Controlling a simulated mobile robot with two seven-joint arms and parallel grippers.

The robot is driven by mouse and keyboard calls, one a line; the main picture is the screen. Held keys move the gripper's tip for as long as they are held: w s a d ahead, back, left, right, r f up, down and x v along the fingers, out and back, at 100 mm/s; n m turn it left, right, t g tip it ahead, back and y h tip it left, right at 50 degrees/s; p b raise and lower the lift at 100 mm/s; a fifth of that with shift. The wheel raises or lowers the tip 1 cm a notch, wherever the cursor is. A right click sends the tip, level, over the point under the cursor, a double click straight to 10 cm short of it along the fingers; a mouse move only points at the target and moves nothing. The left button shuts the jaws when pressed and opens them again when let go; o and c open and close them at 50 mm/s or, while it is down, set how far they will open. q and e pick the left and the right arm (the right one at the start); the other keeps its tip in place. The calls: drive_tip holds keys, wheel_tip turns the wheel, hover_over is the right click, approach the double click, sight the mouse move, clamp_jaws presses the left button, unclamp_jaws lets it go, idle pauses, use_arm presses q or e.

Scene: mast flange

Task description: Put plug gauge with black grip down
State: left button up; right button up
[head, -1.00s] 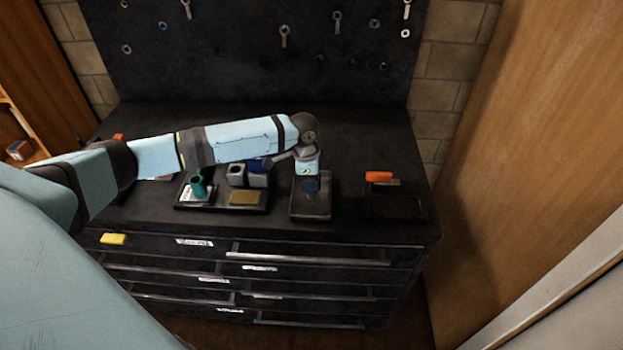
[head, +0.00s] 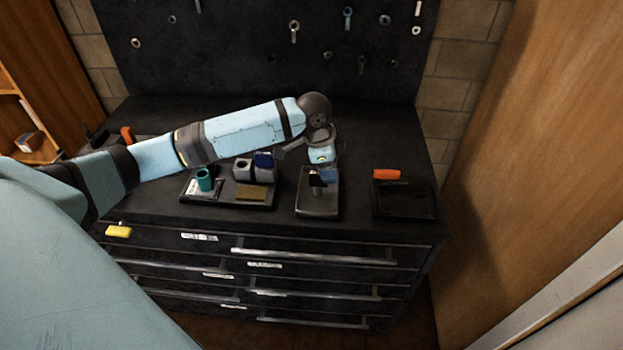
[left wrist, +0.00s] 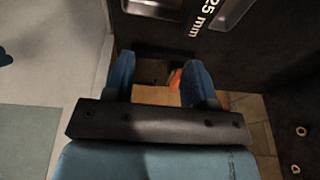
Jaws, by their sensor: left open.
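A small dark piece with a grey stem below it (head: 316,188), which looks like the plug gauge with black grip, stands over the small dark tray (head: 318,210). It is partly hidden by my left gripper (head: 326,175), so I cannot tell whether they touch. My left gripper is open, with its blue fingers just above the tray. In the left wrist view the two fingers (left wrist: 160,82) are spread, with no gauge clearly between them. A dark surface marked "25 mm" (left wrist: 205,15) shows beyond them. My right gripper is not in view.
Left of the tray, a dark tray (head: 258,206) holds a teal cylinder (head: 205,179), a grey block (head: 243,170) and a blue piece (head: 263,159). An orange piece (head: 386,174) lies at the black tray (head: 405,205) on the right. The pegboard (head: 250,60) stands behind.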

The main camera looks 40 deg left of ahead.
use_arm(q)
drive_tip(key=shift+n+t+h, duration=0.4)
drive_tip(key=shift+t+h, duration=0.4)
drive_tip(key=shift+h, duration=0.1)
drive_tip(key=s+d+f, duration=0.1)
drive_tip(key=d+f, duration=0.1)
drive_tip(key=s+d+f, duration=0.1)
drive_tip(key=d+f, duration=0.1)
drive_tip(key=d, duration=0.1)
drive_tip(key=s+d+f, duration=0.1)
drive_tip(key=d+f, duration=0.1)
drive_tip(key=f, duration=0.1)
drive_tip(key=shift+s+d+f, duration=0.1)
drive_tip(key=shift+s+d, duration=0.1)
drive_tip(key=shift+d, duration=0.05)
drive_tip(key=s+d+f+n+t+h, duration=0.2)
drive_tip(key=s+d+f+t, duration=0.1)
drive_tip(key=s+d+f, duration=0.35)
drive_tip(key=s+f+n+t+y, duration=0.1)
drive_tip(key=s+f+n+t, duration=0.1)
drive_tip(key=s, duration=0.6)
drive_tip(key=s+f+n+t+y, duration=0.1)
drive_tip(key=s+f+n+t, duration=0.1)
drive_tip(key=s, duration=0.5)
drive_tip(key=shift+s+a+f+n+t+y, duration=0.3)
drive_tip(key=shift+s+a+f+n, duration=0.1)
drive_tip(key=shift+f+n, duration=0.5)
